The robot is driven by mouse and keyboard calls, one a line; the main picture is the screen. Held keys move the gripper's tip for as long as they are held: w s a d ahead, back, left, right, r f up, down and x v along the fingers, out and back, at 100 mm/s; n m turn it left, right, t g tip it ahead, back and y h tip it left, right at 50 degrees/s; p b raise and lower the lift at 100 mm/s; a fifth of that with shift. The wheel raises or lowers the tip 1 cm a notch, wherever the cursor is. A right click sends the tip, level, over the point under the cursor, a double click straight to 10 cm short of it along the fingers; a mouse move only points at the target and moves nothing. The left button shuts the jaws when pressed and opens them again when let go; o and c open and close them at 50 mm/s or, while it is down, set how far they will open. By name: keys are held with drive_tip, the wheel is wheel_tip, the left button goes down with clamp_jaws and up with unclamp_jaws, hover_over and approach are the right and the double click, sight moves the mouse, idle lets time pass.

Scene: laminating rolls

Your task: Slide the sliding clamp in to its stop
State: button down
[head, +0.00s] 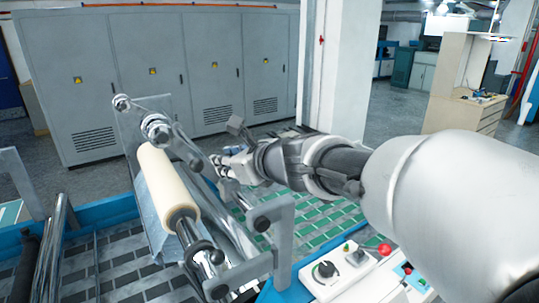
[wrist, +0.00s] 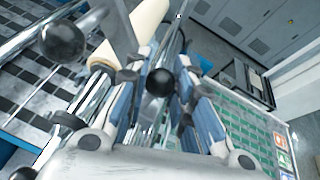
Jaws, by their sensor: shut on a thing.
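My gripper (head: 224,166) reaches in from the right in the head view, with its tips among the metal bars behind the cream roll (head: 168,185). In the wrist view the two fingers (wrist: 167,66) close around a black ball knob (wrist: 160,82), which I take to be the handle of the sliding clamp. The rest of the clamp is mostly hidden by the fingers, and its distance to the stop cannot be made out. The cream roll also shows in the wrist view (wrist: 140,28), just left of the fingers.
A grey bracket with a black knob (head: 262,224) stands close below my gripper. Another black ball (wrist: 65,40) shows at upper left in the wrist view. A white control box (head: 325,288) with a red button stands at the front. Grey cabinets (head: 150,60) line the back.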

drive_tip(key=w+a+p, duration=0.1)
drive_tip(key=w+a, duration=0.1)
drive_tip(key=w, duration=0.1)
drive_tip(key=w+a+p, duration=0.2)
drive_tip(key=w+a, duration=0.1)
drive_tip(key=w, duration=0.1)
drive_tip(key=w+a+p, duration=0.1)
drive_tip(key=w+a, duration=0.2)
drive_tip(key=w, duration=0.1)
drive_tip(key=shift+w+a+p, duration=0.1)
drive_tip(key=shift+a+p, duration=0.1)
drive_tip(key=shift+p, duration=0.1)
drive_tip(key=c, duration=1.6)
unclamp_jaws()
drive_tip(key=shift+c, duration=0.2)
drive_tip(key=v, duration=1.2)
